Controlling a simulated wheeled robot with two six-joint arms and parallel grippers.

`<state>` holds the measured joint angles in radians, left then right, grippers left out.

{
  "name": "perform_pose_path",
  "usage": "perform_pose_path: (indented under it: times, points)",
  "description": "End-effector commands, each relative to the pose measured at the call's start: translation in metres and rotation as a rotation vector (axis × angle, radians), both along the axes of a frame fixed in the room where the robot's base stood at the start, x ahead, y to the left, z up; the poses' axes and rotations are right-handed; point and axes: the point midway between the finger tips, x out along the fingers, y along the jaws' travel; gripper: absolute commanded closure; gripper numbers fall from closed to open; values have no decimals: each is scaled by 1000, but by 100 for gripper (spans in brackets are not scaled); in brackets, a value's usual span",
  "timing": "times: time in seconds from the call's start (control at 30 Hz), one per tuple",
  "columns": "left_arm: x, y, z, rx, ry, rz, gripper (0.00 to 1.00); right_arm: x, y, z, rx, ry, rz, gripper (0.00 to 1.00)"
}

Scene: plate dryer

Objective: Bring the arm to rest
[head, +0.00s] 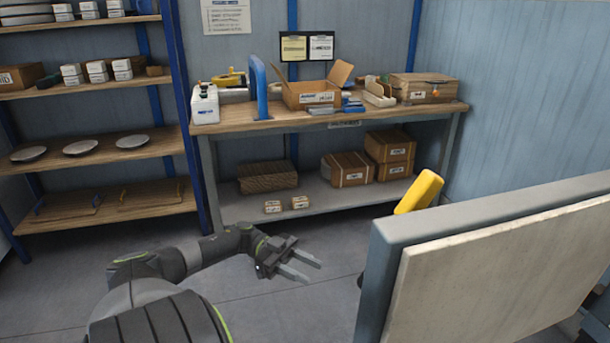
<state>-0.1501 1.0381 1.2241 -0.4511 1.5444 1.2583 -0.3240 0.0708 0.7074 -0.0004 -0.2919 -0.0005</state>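My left gripper (301,265) is in the head view, low in the middle, held out over the bare floor. Its two grey fingers are parted with a gap between them, and nothing shows in the gap. My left arm reaches in from the bottom left and is bent. My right gripper is not in view. No plate is held.
A grey panel with a pale face (505,280) fills the lower right, with a yellow part (420,192) behind its top edge. A workbench (330,118) with boxes stands at the back. Shelves (115,148) with plates are at left. The floor (300,315) is clear.

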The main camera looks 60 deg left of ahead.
Motion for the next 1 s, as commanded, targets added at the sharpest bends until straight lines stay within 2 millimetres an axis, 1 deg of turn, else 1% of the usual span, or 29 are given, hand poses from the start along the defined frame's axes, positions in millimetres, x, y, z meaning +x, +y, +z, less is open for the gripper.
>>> perform_pose_path:
  times: [0.33,0.57,0.67,0.77,0.87,0.9,0.97,1.0]
  points:
    - [0,0,0,0,0,0,61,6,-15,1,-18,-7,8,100]
    - [0,0,-1,-1,-2,5,61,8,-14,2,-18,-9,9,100]
    - [6,2,-8,-12,-13,66,61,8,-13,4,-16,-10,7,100]
    - [18,9,-29,-24,-38,221,61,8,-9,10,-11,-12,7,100]
    - [30,21,-67,-14,-47,452,61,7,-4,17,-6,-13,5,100]
    - [33,27,-85,0,-39,552,61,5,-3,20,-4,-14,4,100]
    - [33,35,-116,32,-15,694,61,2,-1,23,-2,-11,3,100]
    - [30,39,-138,61,12,784,61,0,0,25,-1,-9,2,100]
